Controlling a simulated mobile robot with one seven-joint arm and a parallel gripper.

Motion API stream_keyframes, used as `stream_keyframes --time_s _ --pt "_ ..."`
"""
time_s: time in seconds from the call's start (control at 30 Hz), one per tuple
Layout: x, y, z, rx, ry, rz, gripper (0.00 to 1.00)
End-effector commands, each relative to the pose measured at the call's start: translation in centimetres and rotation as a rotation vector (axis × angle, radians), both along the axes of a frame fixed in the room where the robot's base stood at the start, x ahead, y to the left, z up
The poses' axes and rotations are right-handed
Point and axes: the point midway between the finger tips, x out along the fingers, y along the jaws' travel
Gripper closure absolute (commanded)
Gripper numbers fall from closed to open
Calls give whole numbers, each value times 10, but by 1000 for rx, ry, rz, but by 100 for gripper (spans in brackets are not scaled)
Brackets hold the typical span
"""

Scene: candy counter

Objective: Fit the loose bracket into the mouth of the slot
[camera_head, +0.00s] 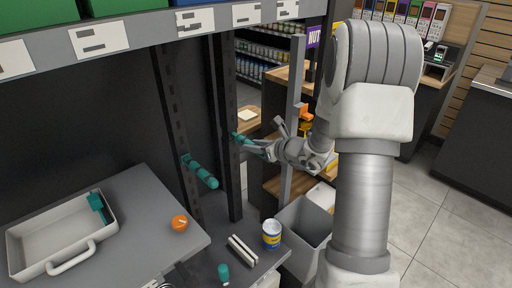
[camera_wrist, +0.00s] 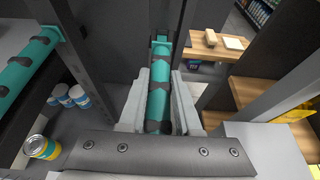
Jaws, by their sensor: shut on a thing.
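The loose bracket is a teal rod with dark bands (camera_wrist: 158,98), held lengthwise between the fingers of my gripper (camera_wrist: 157,112). In the head view the bracket (camera_head: 246,143) points left from my gripper (camera_head: 262,149) towards the dark slotted upright (camera_head: 230,120). Its hooked far end (camera_wrist: 161,44) is close to that upright; I cannot tell whether it touches. The mouth of the slot cannot be made out. A second teal bracket (camera_head: 200,172) sticks out from the left upright (camera_head: 172,100); it also shows at left in the wrist view (camera_wrist: 22,72).
A shelf at left holds a white tray (camera_head: 60,265) and an orange (camera_head: 180,223). Below the uprights are a can (camera_head: 271,234), a pale slatted block (camera_head: 242,250) and a teal-topped item (camera_head: 223,272). A grey bin (camera_head: 300,222) and wooden shelves (camera_head: 285,190) stand to the right.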

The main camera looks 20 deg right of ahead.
Motion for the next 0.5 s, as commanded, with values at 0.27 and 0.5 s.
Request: stream_keyframes --time_s 0.27,0.5 --pt "7 3 0 0 0 1 100" --pt "12 5 0 0 -1 0 100"
